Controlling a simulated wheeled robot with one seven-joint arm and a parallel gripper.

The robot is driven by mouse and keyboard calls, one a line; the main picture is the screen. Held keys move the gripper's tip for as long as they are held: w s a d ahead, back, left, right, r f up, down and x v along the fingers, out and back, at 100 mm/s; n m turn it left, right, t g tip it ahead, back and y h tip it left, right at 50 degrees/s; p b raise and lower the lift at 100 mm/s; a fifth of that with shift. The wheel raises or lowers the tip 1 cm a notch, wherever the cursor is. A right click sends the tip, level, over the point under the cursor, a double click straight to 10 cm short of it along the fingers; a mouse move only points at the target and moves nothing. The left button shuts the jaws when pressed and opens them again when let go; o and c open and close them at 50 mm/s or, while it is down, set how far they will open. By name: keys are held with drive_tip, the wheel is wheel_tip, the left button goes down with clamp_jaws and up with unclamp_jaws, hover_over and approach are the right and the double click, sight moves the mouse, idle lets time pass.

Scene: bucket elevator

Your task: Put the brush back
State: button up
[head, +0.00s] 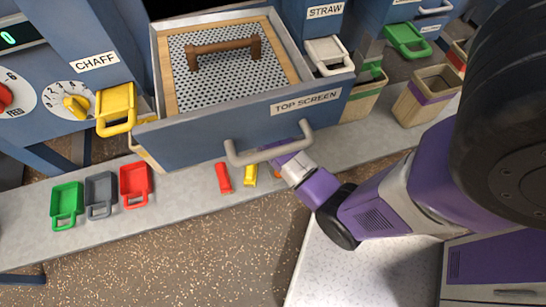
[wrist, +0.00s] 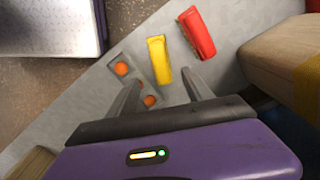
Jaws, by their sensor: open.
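No object with visible bristles shows in either view, so I cannot pick out the brush. A brown wooden bar-shaped handle (head: 223,50) stands on the perforated screen in the open TOP SCREEN drawer (head: 225,118); I cannot tell whether it belongs to the screen. My gripper (head: 278,172) is beside and partly behind the drawer's grey pull handle (head: 240,158), above the ledge. In the wrist view my gripper (wrist: 160,92) is open with nothing between its fingers. A yellow piece (wrist: 158,60) and a red piece (wrist: 196,34) lie just beyond the fingertips.
Orange round spots (wrist: 121,69) show on a grey plate near the left finger. Green (head: 67,203), grey (head: 100,194) and red (head: 135,183) scoops lie left on the ledge. A yellow scoop (head: 116,108) hangs under CHAFF. Wooden bins (head: 427,96) stand at right.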

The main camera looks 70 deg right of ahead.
drive_tip(key=s+a+n+t+h, duration=0.2)
drive_tip(key=s+a+n+t, duration=0.45)
drive_tip(key=s+n, duration=0.2)
drive_tip(key=s+a+r+n+t, duration=0.2)
drive_tip(key=s+a+r, duration=0.1)
drive_tip(key=r, duration=0.5)
drive_tip(key=s+a+r+n+t+y, duration=0.1)
drive_tip(key=s+a+r+n+t, duration=0.1)
drive_tip(key=r, duration=0.7)
drive_tip(key=s+a+r+n+t+y, duration=0.1)
drive_tip(key=s+a+r+n+t, duration=0.1)
drive_tip(key=s+a+r+t, duration=0.2)
wheel_tip(320, 180, up, 5)
drive_tip(key=a, duration=0.2)
drive_tip(key=shift+s+a, duration=0.35)
wheel_tip(320, 180, up, 4)
drive_tip(key=p, duration=0.4)
